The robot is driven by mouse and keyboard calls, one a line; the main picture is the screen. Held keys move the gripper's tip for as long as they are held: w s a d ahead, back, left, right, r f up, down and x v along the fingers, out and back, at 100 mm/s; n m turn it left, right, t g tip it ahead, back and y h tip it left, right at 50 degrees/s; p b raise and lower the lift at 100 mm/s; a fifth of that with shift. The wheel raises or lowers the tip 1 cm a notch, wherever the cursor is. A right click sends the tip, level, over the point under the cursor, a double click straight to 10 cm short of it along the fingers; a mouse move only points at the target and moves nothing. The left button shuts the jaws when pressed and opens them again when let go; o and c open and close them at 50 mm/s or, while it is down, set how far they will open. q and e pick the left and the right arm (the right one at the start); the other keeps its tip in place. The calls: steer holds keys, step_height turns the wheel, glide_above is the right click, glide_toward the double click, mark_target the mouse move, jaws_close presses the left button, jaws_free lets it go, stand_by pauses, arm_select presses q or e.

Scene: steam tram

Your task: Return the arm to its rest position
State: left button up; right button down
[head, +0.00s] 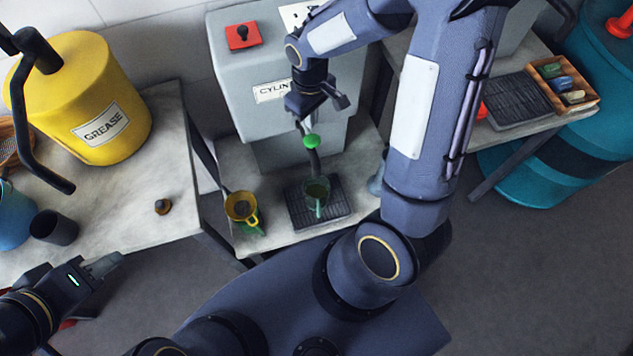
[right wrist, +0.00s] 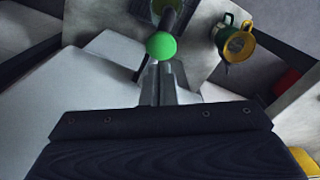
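My right arm reaches over the middle of the head view to a grey dispenser (head: 232,85) with a label starting "CYLIN". My right gripper (head: 303,122) is at the dispenser's green knob (head: 310,142). In the right wrist view its fingers (right wrist: 164,70) are together, with the green knob (right wrist: 161,45) just beyond the tips; whether they touch is unclear. A teal cup (head: 316,200) stands on the black drip tray (head: 338,208) below the dark spout. My left gripper (head: 112,263) hangs at the lower left, in front of the left table; its finger gap is unclear.
A yellow GREASE drum (head: 75,90), a dark cup (head: 53,228) and a small brown knob (head: 162,206) are on the left table. A yellow mug (head: 241,207) is left of the drip tray. A teal barrel (head: 540,185) and wooden box (head: 565,83) are right.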

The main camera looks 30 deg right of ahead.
step_height(320, 180, up, 3)
steer(key=shift+f+p, duration=0.2)
steer(key=shift+p, duration=0.55)
steer(key=s+a+r+m+t+y, duration=0.2)
steer(key=s+r, duration=0.5)
steer(key=s, duration=0.1)
steer(key=s+a+r+m+t+y, duration=0.1)
steer(key=s+a+r+m+t, duration=0.1)
steer(key=s+r, duration=0.5)
steer(key=shift+s+m+t+y, duration=0.45)
steer(key=shift+s+t, duration=0.35)
steer(key=shift+s, duration=0.2)
steer(key=shift+r, duration=0.1)
